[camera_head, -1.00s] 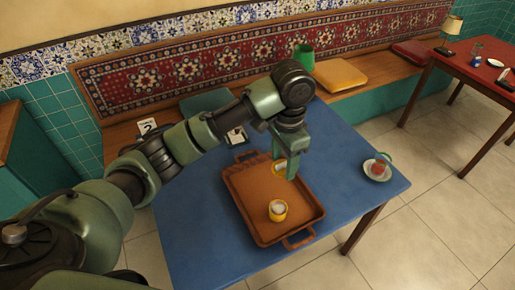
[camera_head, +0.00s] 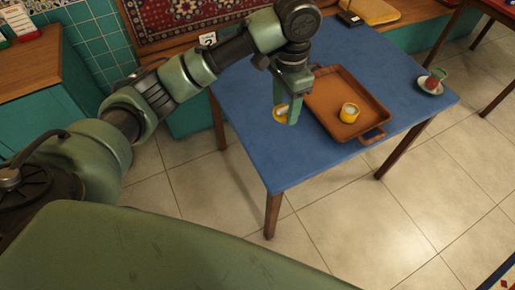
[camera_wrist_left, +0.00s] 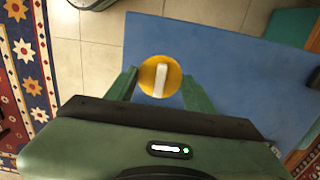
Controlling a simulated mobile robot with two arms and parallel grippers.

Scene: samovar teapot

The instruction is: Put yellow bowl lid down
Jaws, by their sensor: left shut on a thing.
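The yellow lid (camera_head: 278,117), round with a pale bar handle, is at my left gripper (camera_head: 286,106). My left gripper is shut on it, over the blue table left of the tray. In the left wrist view the lid (camera_wrist_left: 147,75) shows between the two green fingers of my left gripper (camera_wrist_left: 160,88), above the blue surface. Whether the lid touches the table is hard to tell. The yellow bowl (camera_head: 349,114) stands uncovered in the brown tray, with something pale inside. My right gripper is not in view.
The brown tray (camera_head: 371,99) lies on the blue table (camera_head: 300,158). A red and green cup (camera_head: 434,78) stands on a saucer (camera_head: 430,88) at the right. The table's front left part is bare.

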